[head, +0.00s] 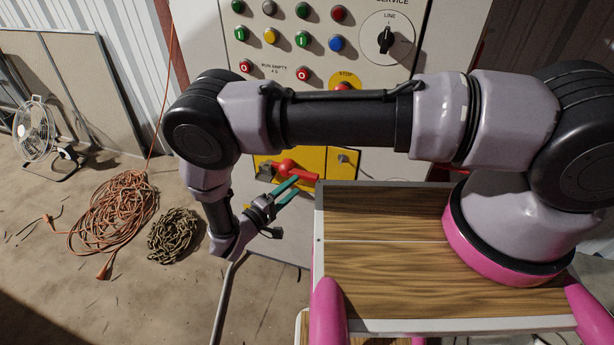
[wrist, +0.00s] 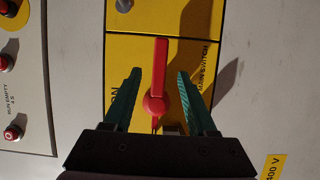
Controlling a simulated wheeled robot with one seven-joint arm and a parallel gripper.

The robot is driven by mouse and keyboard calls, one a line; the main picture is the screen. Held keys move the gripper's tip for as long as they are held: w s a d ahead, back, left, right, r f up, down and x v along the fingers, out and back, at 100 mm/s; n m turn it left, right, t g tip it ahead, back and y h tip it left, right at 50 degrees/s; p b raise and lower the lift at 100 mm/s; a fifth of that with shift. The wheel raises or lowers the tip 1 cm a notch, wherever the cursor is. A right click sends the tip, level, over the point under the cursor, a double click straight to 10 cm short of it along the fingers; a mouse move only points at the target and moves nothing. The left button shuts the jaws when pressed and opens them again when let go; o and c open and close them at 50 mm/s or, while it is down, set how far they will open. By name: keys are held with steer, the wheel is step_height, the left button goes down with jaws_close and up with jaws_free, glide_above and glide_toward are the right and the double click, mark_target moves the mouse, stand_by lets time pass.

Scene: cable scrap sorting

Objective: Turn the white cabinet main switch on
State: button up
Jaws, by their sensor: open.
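The main switch is a red round knob with a long red handle (head: 305,177) on a yellow plate (head: 314,160) low on the white cabinet (head: 408,20). The handle points right in the head view, away from the knob. In the wrist view the red handle (wrist: 160,65) points up, and "MAIN SWITCH" is printed beside it; part of "ON" shows at left. My gripper (head: 291,190) is open in front of the switch. In the wrist view the green fingers (wrist: 158,76) stand on either side of the handle and knob, with gaps. Contact cannot be seen.
The cabinet panel carries several coloured buttons, a black rotary selector (head: 386,39) and a yellow-backed red stop button (head: 343,85). An orange cable heap (head: 120,208), a chain pile (head: 173,236) and a fan (head: 36,135) are on the floor at left. A wood-topped surface (head: 375,270) lies at right.

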mark_target(304, 178)
steer(key=x, duration=0.7)
jaws_close()
stand_by(1.3)
